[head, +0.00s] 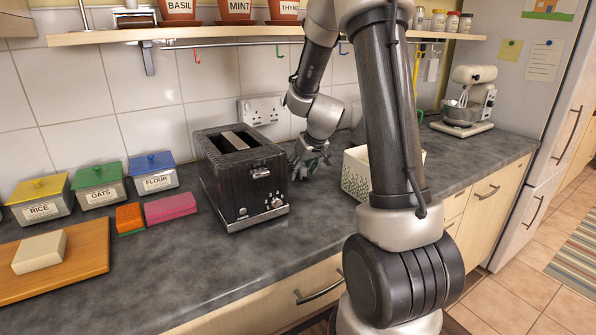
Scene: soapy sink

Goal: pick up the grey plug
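My gripper (308,170) points down close above the dark counter (300,232), just right of the black toaster (242,175) and left of the white patterned box (355,174). It is small and dark in this view, so I cannot tell whether its fingers are open or shut, or whether anything is between them. I cannot make out the grey plug; the gripper, the toaster or my arm may hide it. A white double wall socket (262,110) is on the tiles behind the toaster.
Jars labelled rice (41,200), oats (99,184) and flour (153,172) stand at left. An orange sponge (129,217), a pink block (170,207) and a wooden board (60,262) lie nearby. A stand mixer (468,100) stands at right. A shelf (200,33) runs above.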

